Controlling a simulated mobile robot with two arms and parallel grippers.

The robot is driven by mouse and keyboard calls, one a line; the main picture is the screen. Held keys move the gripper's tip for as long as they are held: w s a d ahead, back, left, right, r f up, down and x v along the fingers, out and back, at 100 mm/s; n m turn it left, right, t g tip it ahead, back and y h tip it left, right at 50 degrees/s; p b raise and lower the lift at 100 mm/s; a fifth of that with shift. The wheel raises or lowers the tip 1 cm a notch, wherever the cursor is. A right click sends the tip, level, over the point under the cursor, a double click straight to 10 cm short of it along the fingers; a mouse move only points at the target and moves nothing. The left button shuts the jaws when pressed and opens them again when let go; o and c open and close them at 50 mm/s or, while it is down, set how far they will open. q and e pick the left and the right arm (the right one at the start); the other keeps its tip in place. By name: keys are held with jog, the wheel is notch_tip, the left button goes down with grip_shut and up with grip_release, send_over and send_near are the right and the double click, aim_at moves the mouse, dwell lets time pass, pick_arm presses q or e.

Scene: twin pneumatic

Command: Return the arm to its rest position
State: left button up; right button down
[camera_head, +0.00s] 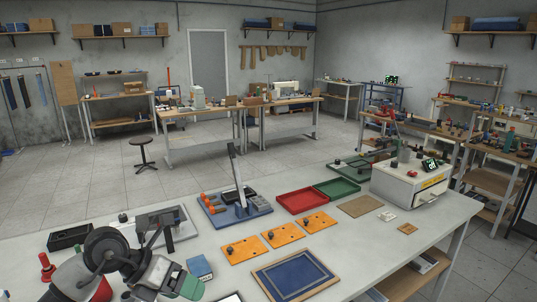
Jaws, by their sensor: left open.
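My left arm comes in at the lower left corner, with a large dark round joint and a grey-green link. My left gripper (154,232) is dark and seen partly from behind, in front of a grey plate (183,226) on the white workbench (380,247). Its jaws are open and I see nothing held between them. Whether it touches the plate cannot be told. My right gripper is not in view.
Near the arm are a black tray (69,237), a red piece (46,266) and a blue box (200,268). A blue fixture with an upright lever (237,175), orange plates (282,236), a blue mat (293,276), red tray (300,201) and white machine (400,184) stand further right.

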pick_arm(q)
jog(key=s+d+r+n+t+h, duration=0.4)
jog(key=d+r+n+t+h, duration=0.3)
jog(key=d+h, duration=0.3)
jog(key=s+a+f+n+t+y, duration=0.1)
jog(key=a+f+n+t+y, duration=0.1)
jog(key=a+f+n+y, duration=0.6)
jog(key=s+a+f+n+t+y, duration=0.15)
jog(key=n+y, duration=0.35)
jog(key=n, duration=0.6)
jog(key=s+a+f+n+t+y, duration=0.1)
jog(key=a+f+n+t+y, duration=0.1)
jog(key=a+f+n+y, duration=0.6)
jog(key=s+d+f+n+g+h, duration=0.2)
jog(key=s+d+f+g, duration=0.15)
jog(key=s+g, duration=0.4)
jog(key=s+d+f+n+g+h, duration=0.1)
jog(key=s+d+f+n+g, duration=0.25)
jog(key=s, duration=0.75)
notch_tip(320, 180, down, 28)
jog(key=a+m+g, duration=0.1)
jog(key=a+g, duration=0.1)
jog(key=s+a+f, duration=0.3)
jog(key=s+f, duration=1.2)
jog(key=s, duration=0.1)
jog(key=shift+s+f+g, duration=0.2)
jog(key=shift+f+g, duration=0.05)
jog(key=shift+g, duration=0.2)
